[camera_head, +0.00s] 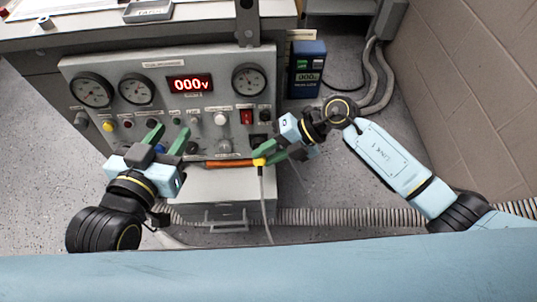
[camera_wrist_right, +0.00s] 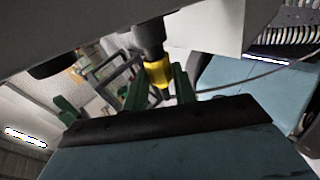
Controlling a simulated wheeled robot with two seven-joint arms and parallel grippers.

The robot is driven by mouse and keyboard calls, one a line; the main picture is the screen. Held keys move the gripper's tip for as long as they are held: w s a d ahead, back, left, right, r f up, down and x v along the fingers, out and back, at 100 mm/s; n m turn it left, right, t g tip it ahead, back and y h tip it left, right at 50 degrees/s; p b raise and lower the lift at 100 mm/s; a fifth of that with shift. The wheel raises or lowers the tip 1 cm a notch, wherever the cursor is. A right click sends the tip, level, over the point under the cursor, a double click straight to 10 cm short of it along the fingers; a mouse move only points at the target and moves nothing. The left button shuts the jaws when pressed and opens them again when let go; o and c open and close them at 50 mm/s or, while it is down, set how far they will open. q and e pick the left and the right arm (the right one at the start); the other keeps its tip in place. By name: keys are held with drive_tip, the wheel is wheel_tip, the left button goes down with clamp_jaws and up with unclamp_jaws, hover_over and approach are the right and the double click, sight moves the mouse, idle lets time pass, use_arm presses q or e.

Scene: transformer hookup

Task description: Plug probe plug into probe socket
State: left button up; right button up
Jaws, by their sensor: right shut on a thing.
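My right gripper (camera_head: 270,156) is shut on a yellow plug piece (camera_head: 259,162) just in front of the panel's lower right part. A thin pale cable (camera_head: 264,195) hangs from this piece. An orange-brown rod (camera_head: 228,163) extends left from it in the head view. In the right wrist view the yellow piece (camera_wrist_right: 158,73) sits between the green fingers, in line with a dark grey cylinder (camera_wrist_right: 150,38). I cannot tell whether they are joined. My left gripper (camera_head: 168,138) is open before the panel's lower middle. I cannot pick out the probe socket for certain.
The grey panel (camera_head: 207,112) carries round gauges, a red 000v display (camera_head: 189,84), knobs and a red switch (camera_head: 246,116). A dark blue meter box (camera_head: 307,70) stands right of it.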

sight(261, 169)
drive_tip(key=shift+w+f+b, duration=0.15)
drive_tip(key=shift+w+b, duration=0.15)
drive_tip(key=shift+w, duration=0.35)
drive_tip(key=o, duration=1)
drive_tip(key=s+p, duration=0.2)
drive_tip(key=shift+r+p, duration=0.3)
drive_tip(key=shift+r, duration=0.05)
drive_tip(key=shift+s+r+p, duration=0.15)
drive_tip(key=shift+s+p, duration=1.05)
drive_tip(key=shift+s, duration=0.25)
